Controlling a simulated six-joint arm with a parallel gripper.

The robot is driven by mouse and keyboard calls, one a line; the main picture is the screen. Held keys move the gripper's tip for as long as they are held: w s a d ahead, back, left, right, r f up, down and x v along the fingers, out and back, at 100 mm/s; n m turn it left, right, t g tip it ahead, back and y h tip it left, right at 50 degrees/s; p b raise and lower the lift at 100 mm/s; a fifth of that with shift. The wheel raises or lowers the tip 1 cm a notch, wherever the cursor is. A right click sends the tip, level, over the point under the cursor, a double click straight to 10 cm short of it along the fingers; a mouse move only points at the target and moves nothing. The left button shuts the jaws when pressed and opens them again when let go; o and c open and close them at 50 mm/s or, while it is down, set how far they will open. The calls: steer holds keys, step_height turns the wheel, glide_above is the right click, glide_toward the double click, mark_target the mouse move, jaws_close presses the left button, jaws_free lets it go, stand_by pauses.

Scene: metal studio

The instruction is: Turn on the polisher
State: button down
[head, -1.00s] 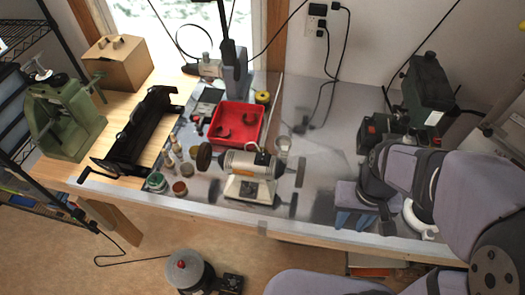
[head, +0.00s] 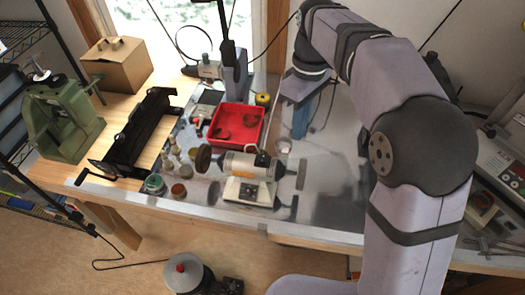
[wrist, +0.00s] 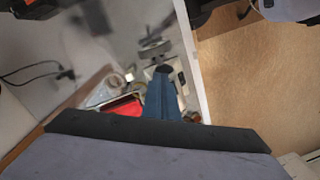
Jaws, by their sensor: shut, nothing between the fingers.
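The polisher (head: 245,165) is a white and metal bench machine on a pale base (head: 248,192) near the front edge of the metal worktop. It has a dark wheel (head: 203,157) on its left end and another wheel (head: 301,176) on its right. In the wrist view the polisher (wrist: 153,47) is partly visible beyond my fingers. Its switch cannot be made out clearly. My gripper (head: 300,133), with blue fingers, is shut and empty, raised above the worktop behind and to the right of the polisher. The gripper (wrist: 163,72) also shows in the wrist view.
A red tray (head: 219,131) lies behind the polisher. Small jars (head: 154,184) stand at its left, near a black rack (head: 145,130) and a green machine (head: 60,118). A drill-like tool (head: 235,75) stands at the back. The metal surface right of the polisher looks clear.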

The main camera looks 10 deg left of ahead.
mark_target(262, 161)
steer(key=a+r+n, duration=0.4)
steer(key=a+n, duration=0.1)
steer(key=a, duration=0.3)
steer(key=shift+a+r+n+b, duration=0.2)
steer(key=shift+r+n+b, duration=0.1)
steer(key=shift+r, duration=0.1)
steer(key=f, duration=0.4)
steer(key=s+f+p, duration=0.1)
steer(key=f, duration=0.4)
steer(key=f+p, duration=0.1)
steer(key=f, duration=0.4)
steer(key=shift+s, duration=0.35)
